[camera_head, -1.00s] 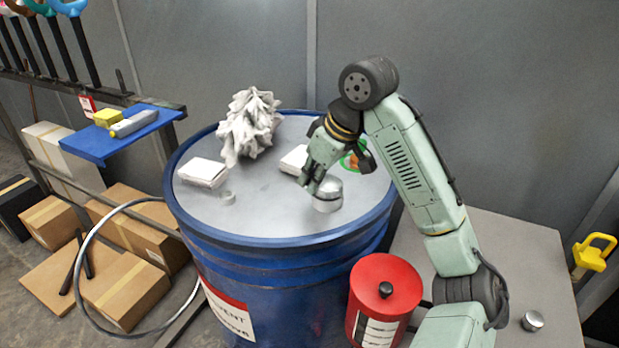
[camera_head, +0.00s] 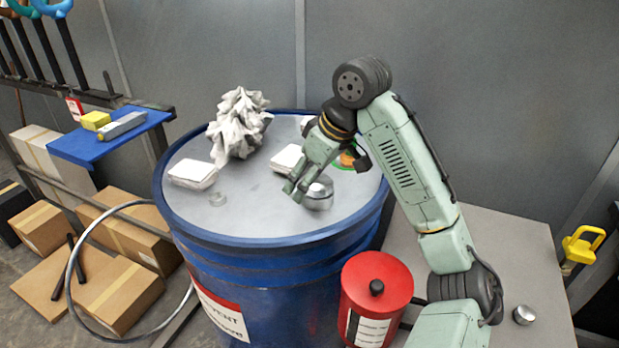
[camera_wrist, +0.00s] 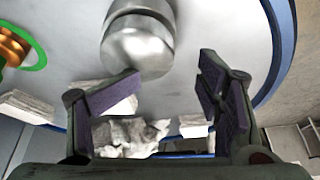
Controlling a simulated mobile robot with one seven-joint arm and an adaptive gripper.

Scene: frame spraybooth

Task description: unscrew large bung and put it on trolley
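The large bung looks to be the silver metal cylinder (camera_head: 319,195) on the lid of the blue drum (camera_head: 270,240). It also shows in the wrist view (camera_wrist: 138,45), upper middle, beyond the fingertips. My gripper (camera_head: 296,190) is just above the drum lid, beside the bung on its left in the head view. In the wrist view my gripper (camera_wrist: 171,75) has its two purple-padded fingers apart with nothing held between them. Whether a finger touches the bung I cannot tell. The grey flat surface (camera_head: 500,250) right of the drum may be the trolley top.
A small round cap (camera_head: 218,199), white boxes (camera_head: 193,173), a crumpled pale cloth (camera_head: 238,125) and a green-ringed orange part (camera_head: 348,160) are on the lid. A red canister (camera_head: 376,300) stands by the drum. A silver cap (camera_head: 523,315) sits on the grey surface, mostly bare.

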